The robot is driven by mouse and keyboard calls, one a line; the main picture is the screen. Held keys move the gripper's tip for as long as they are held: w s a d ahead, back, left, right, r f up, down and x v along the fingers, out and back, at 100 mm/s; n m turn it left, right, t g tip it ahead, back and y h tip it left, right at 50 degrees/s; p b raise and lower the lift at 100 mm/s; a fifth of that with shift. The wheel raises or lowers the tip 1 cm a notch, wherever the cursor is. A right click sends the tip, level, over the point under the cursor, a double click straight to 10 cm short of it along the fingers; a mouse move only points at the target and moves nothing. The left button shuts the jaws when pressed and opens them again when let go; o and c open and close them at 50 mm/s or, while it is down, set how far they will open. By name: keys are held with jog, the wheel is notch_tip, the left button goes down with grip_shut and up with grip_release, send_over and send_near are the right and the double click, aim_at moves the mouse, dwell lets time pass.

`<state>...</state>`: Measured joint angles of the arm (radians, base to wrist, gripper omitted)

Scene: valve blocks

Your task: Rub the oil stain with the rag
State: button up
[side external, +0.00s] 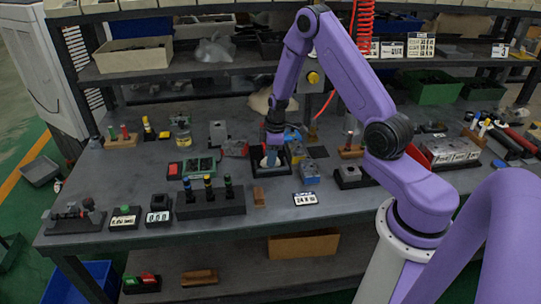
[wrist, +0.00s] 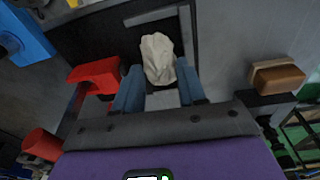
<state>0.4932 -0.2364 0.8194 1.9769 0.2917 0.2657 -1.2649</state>
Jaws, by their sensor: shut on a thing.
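My gripper (side external: 270,155) points down at the middle of the workbench. In the wrist view its two blue-grey fingers (wrist: 160,82) are shut on a crumpled off-white rag (wrist: 158,58). The rag sticks out beyond the fingertips, over a dark square tray or frame (wrist: 103,35) with a light strip along one edge. In the side view the rag is mostly hidden by my gripper. I cannot tell whether it touches the surface below. I cannot make out the oil stain in either view.
Beside the tray are a blue block (side external: 309,174), a red part (wrist: 95,73) and a brown-topped brush or block (wrist: 277,76). A rack of dark posts (side external: 208,200) stands front left, and a white number card (side external: 304,199) lies front right. The bench's front-left surface is partly clear.

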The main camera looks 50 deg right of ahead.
jog(key=shift+s, duration=0.25)
jog(key=shift+w+r, duration=0.15)
jog(key=shift+r, duration=4.35)
jog(key=s+a+r+m, duration=0.2)
jog(key=a+r+m, duration=0.1)
jog(key=a, duration=0.4)
jog(key=s+a+r+m+h, duration=0.1)
jog(key=s+a+r+m, duration=0.2)
jog(key=a, duration=0.4)
jog(key=shift+s+r+m, duration=0.15)
jog(key=shift+r+m, duration=0.4)
jog(key=shift+m, duration=0.65)
